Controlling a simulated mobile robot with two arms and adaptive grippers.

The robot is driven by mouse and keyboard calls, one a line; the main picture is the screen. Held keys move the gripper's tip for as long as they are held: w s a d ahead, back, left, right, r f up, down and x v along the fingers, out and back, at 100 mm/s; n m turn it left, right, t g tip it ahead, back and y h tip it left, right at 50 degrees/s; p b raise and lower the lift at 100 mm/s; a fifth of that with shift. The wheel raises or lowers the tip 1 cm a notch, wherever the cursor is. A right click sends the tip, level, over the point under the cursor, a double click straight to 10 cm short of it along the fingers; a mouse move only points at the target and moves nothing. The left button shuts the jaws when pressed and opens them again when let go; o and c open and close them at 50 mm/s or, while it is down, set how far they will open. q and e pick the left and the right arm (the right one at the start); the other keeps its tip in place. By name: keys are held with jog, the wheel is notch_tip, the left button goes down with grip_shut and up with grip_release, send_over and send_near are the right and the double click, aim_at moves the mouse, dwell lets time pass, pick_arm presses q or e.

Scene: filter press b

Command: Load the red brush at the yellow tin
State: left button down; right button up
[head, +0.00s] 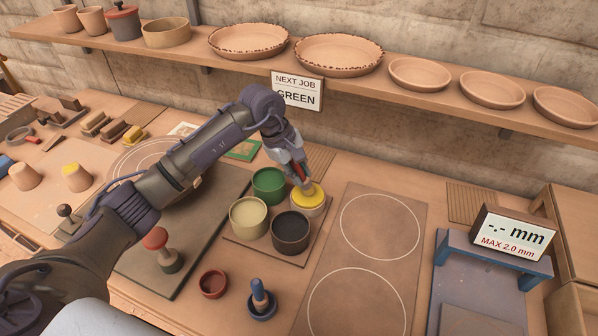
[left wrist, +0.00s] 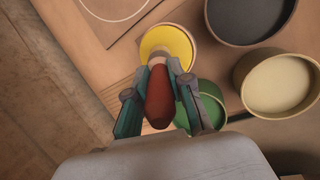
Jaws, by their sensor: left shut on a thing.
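My left gripper (head: 297,170) is shut on the red brush, just above the yellow tin (head: 307,202). In the left wrist view the brush's red handle (left wrist: 160,98) lies between the two fingers of the left gripper (left wrist: 158,85). The brush's pale lower part overlaps the yellow paint of the tin (left wrist: 168,42). I cannot tell how deep the tip is, or whether it touches the paint. The yellow tin stands at the back right of a group with the green tin (head: 269,187), cream tin (head: 248,218) and black tin (head: 290,232). My right gripper is not in view.
A board with two white circles (head: 368,260) lies right of the tins. A blue-handled tool (head: 260,292) stands in a small blue dish, beside a red dish (head: 212,284). A red-topped tool (head: 158,243) stands left. A sign (head: 297,92) reads "NEXT JOB GREEN".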

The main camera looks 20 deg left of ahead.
pick_arm(q)
jog(key=shift+s+f+b, duration=0.1)
jog(key=shift+f+b, duration=0.1)
jog(key=shift+b, duration=0.15)
dwell(1.4)
jog(key=shift+r+p, duration=0.5)
jog(key=shift+r, duration=0.65)
jog(key=shift+r+p, duration=0.95)
jog(key=shift+r, duration=1.55)
